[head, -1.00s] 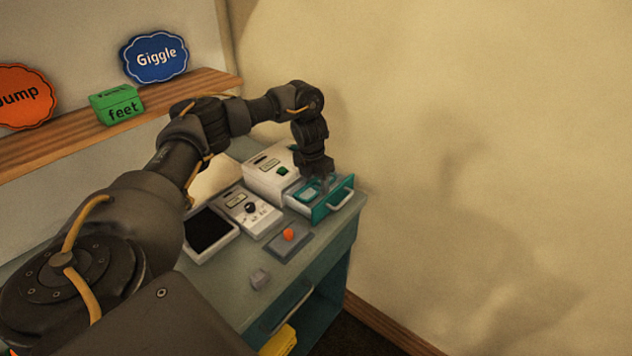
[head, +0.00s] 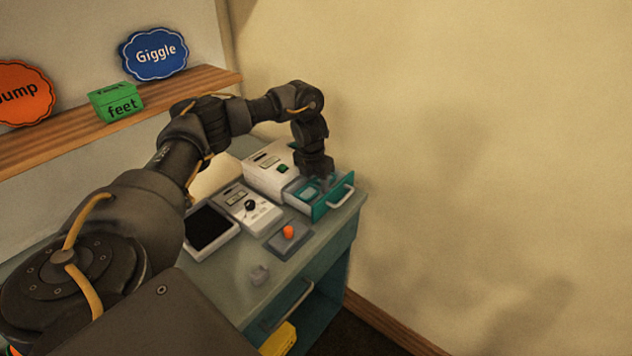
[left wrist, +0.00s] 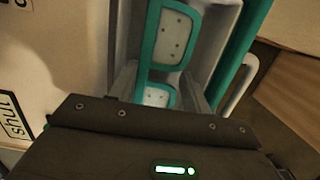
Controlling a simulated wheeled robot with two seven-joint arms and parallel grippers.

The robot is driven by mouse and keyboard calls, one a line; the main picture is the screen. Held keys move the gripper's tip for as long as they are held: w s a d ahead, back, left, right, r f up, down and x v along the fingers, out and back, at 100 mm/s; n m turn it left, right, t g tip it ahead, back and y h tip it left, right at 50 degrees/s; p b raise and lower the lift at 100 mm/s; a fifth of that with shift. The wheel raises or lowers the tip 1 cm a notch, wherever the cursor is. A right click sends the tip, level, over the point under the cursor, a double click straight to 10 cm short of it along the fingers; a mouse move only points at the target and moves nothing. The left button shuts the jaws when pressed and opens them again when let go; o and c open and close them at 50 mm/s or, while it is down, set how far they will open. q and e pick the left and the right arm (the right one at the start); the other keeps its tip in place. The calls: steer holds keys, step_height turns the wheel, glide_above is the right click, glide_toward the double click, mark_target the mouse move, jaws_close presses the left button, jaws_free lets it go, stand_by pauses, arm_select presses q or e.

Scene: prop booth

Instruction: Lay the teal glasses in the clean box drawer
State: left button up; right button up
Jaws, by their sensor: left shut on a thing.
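The teal glasses (left wrist: 172,63) show in the left wrist view as teal rims around pale, dotted lenses. My left gripper (left wrist: 160,92) is shut on them, one finger on each side near the bridge. In the head view the gripper (head: 323,181) points down into the open drawer (head: 334,200) of the white box (head: 262,172), and the glasses (head: 308,193) are low within its walls. I cannot tell whether they touch the drawer floor. The drawer has a teal front and a pale handle. The gripper hides part of the glasses. My right gripper is not in view.
The wall is close behind the drawer.

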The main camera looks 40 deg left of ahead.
arm_select(q)
steer(key=shift+f, duration=0.3)
stand_by(0.4)
steer(key=shift+f, duration=0.1)
stand_by(0.6)
steer(key=o, duration=1)
